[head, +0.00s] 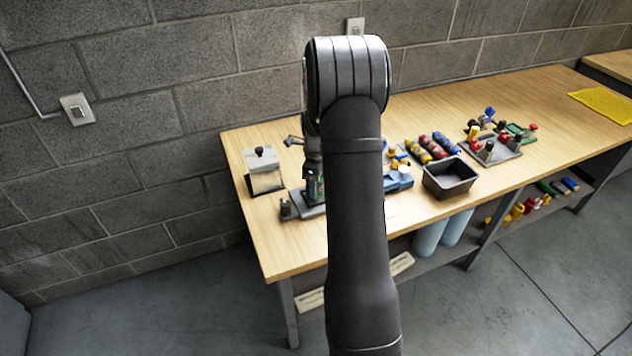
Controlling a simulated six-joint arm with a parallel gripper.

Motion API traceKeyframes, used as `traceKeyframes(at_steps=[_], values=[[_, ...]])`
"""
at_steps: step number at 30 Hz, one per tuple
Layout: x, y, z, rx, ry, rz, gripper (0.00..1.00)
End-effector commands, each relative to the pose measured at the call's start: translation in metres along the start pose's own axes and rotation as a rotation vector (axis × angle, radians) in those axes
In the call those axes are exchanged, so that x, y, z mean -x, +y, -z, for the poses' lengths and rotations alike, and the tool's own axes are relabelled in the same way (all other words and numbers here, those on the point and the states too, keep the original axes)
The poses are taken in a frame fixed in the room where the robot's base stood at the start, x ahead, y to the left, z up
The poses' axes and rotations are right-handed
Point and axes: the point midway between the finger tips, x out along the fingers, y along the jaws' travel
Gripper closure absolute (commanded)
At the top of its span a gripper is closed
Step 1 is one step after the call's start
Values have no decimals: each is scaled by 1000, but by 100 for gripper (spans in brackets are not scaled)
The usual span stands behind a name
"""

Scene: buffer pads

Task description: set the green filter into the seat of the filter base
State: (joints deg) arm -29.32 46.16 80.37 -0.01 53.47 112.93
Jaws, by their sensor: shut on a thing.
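My gripper (313,182) points down over the left part of the bench, partly hidden behind my own dark arm. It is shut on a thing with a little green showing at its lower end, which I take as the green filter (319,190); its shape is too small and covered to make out. Below it lies a dark grey plate (305,212) with a small dark knob-like post (286,207) at its left end, likely the filter base. The seat is hidden, and I cannot tell whether the filter touches it.
Right of my arm are a blue block (398,181), rows of coloured cylinders (432,147), a black bin (449,187) and a plate with coloured parts (496,149). The bench's front left (290,255) is clear.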

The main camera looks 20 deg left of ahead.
Motion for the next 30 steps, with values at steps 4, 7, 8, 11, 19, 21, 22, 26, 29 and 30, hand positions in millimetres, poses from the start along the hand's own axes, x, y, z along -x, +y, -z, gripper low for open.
traceKeyframes(at_steps=[4,7,8,11,19,21,22,26,29,30], values=[[0,0,0,0,0,0,74],[-1,0,0,0,0,0,74],[-2,0,0,0,0,0,74],[-4,0,0,0,0,-1,74],[-8,0,0,0,0,-1,74],[-9,0,0,0,0,0,74],[-9,0,0,0,0,0,74],[-11,0,0,0,0,0,74],[-12,0,0,0,0,0,74],[-13,0,0,0,0,0,74]])
